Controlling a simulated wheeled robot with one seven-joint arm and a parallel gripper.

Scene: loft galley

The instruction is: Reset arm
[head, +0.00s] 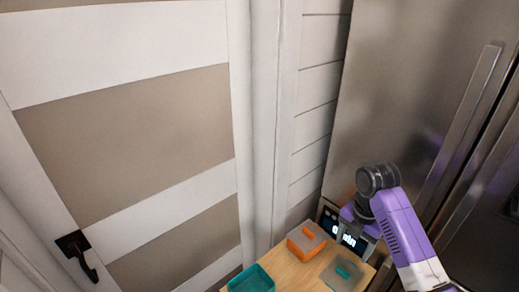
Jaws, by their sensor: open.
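My purple arm (408,228) reaches in from the lower right and bends at a dark round joint. My gripper (360,230) hangs below that joint, over the back right of the small wooden table. It is open, and I see nothing held in it. The fingers are small and partly lost against the dark device behind them. The gripper is to the right of an orange box and above and behind a loose grey lid.
On the wooden table (289,272) are an open teal box (252,281), an orange box (306,244) with a grey lid, and a grey lid (336,277) with a teal handle. A dark display (346,239) stands behind. A steel fridge (410,90) and a panelled door (130,130) flank the table.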

